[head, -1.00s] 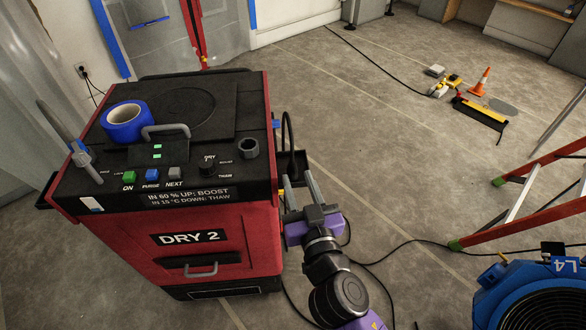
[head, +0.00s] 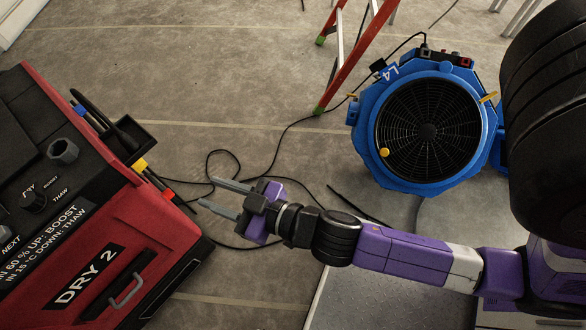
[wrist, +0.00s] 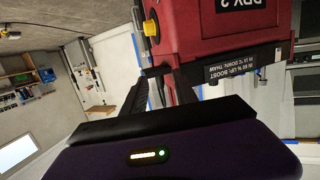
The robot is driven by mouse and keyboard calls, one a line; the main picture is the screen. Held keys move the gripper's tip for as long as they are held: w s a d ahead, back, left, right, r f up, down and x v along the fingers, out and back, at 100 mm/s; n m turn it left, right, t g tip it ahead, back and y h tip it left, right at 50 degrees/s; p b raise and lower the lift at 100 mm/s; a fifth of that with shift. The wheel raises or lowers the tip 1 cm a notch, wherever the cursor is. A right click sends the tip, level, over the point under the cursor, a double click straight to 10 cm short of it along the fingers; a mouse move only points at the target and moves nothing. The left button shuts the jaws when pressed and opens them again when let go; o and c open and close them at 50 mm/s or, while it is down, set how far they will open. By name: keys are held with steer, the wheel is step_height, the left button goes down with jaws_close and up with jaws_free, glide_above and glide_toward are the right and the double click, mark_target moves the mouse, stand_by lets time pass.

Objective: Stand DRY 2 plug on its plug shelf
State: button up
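The red and black DRY 2 dryer (head: 100,262) stands at the left in the head view and shows upside down in the wrist view (wrist: 225,28). A small black plug shelf (head: 146,135) juts from its side. A black plug (head: 128,132) with its cord curving up from behind appears to stand upright in that shelf; its base is hidden. My gripper (head: 225,198) is open and empty, with its fingers apart, to the right of the shelf and clear of it. In the wrist view, the dark fingers point toward the dryer.
A blue fan marked L4 (head: 429,128) stands at the right, behind my arm. A red ladder (head: 349,58) stands at the top. Black cables (head: 238,160) loop over the floor near my gripper. Yellow and red connectors (head: 140,164) sit on the dryer's side below the shelf.

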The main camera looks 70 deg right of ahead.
steer(key=s+d+r, duration=0.1)
steer(key=s+r, duration=0.1)
steer(key=s, duration=0.7)
steer(key=s+d+r+g, duration=0.1)
steer(key=s+r, duration=0.2)
steer(key=s, duration=0.7)
steer(key=shift+d, duration=0.2)
steer(key=shift+r, duration=0.1)
step_height(320, 180, up, 6)
steer(key=p, duration=0.5)
steer(key=shift+f+p, duration=0.2)
steer(key=shift+p, duration=0.2)
steer(key=shift+s, duration=0.1)
